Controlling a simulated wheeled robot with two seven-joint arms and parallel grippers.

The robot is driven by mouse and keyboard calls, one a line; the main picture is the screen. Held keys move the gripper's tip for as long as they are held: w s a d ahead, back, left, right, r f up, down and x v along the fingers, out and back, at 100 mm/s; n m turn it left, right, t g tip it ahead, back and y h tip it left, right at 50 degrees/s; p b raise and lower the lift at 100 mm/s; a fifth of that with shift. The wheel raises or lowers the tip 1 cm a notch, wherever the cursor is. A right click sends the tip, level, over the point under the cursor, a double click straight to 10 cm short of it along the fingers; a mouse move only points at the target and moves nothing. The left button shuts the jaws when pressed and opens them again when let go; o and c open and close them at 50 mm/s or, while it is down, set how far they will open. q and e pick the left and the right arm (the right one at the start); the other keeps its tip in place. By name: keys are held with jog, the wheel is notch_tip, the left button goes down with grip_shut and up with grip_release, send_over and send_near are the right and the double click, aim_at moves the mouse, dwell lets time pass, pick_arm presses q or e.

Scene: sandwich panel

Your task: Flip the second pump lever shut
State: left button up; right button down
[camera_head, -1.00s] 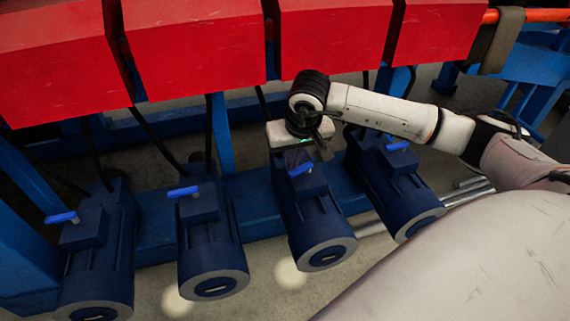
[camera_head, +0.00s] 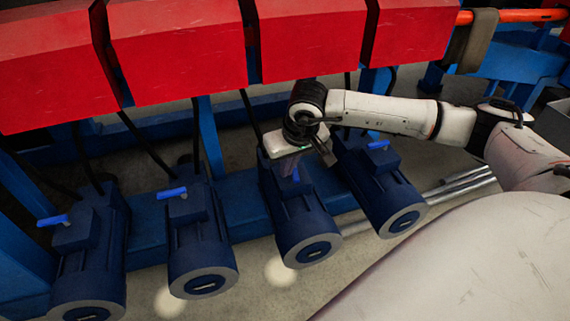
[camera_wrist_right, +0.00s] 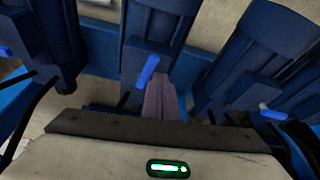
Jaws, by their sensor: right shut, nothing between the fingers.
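A row of dark blue pumps stands below red panels, each with a small bright blue lever on its top box. My right gripper (camera_head: 290,168) is over the second pump from the right (camera_head: 303,222), fingers pointing down and shut with nothing between them. In the head view it covers most of that pump's lever. In the right wrist view this lever (camera_wrist_right: 147,70) lies roughly along the pump, right beside the closed fingertips (camera_wrist_right: 160,85); I cannot tell if they touch. My left gripper is out of view.
The other levers, at far left (camera_head: 54,220), second from left (camera_head: 172,193) and far right (camera_head: 378,145), lie crosswise in the head view. Red panels (camera_head: 180,50) overhang close behind my gripper. Metal rods (camera_head: 455,188) lie on the floor at right.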

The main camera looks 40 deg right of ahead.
jog(key=shift+a, duration=0.1)
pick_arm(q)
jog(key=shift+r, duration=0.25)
pick_arm(e)
jog(key=shift+s+a, duration=0.4)
jog(key=shift+s, duration=0.2)
